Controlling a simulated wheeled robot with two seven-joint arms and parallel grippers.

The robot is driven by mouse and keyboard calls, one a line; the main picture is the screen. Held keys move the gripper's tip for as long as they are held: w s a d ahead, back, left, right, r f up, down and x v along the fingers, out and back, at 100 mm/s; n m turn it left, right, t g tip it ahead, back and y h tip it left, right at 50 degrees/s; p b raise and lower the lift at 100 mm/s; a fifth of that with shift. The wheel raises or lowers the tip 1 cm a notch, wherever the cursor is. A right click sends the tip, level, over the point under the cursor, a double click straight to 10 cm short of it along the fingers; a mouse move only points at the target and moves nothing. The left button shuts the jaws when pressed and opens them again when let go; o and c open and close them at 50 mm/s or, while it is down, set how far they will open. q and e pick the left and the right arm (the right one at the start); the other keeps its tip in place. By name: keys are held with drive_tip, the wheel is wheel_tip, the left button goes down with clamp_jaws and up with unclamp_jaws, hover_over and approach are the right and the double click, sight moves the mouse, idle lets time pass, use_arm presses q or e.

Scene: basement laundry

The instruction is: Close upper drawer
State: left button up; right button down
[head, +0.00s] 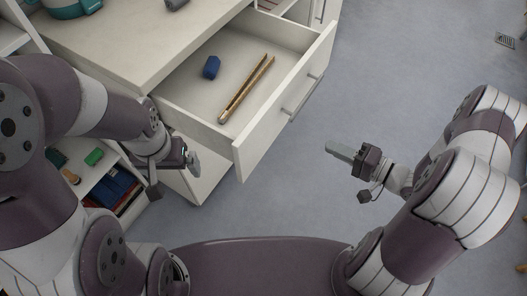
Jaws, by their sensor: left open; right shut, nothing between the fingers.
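The upper drawer (266,135) of the white cabinet (135,50) stands pulled out, its front panel facing right with a bar handle (303,95). A blue block (211,67) and wooden tongs (246,90) lie in it. My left gripper (192,160) is open and empty, beside the drawer's near side, left of the front panel's near corner. My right gripper (340,151) is shut and empty, out over the floor to the right of the drawer front, apart from it.
An open shelf (105,180) with a green item (94,157) and dark books stands at the lower left. A teal object (75,8) and a grey object are on the cabinet top. The floor (405,60) right of the drawer is clear.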

sight(274, 126)
drive_tip(key=shift+m+y, duration=0.4)
drive_tip(key=shift+y, duration=0.5)
drive_tip(key=x, duration=0.4)
drive_tip(key=s+b+x, duration=0.1)
drive_tip(key=x, duration=0.3)
drive_tip(key=s+a+x, duration=0.1)
drive_tip(key=x, duration=0.3)
drive_tip(key=shift+w+a+r, duration=0.15)
drive_tip(key=shift+w+a, duration=0.05)
drive_tip(key=shift+a, duration=0.15)
use_arm(q)
drive_tip(key=shift+a+f, duration=0.2)
drive_tip(key=shift+f, duration=0.9)
use_arm(e)
drive_tip(key=shift+w+a, duration=0.3)
drive_tip(key=shift+a, duration=0.15)
use_arm(q)
drive_tip(key=shift+s, duration=0.1)
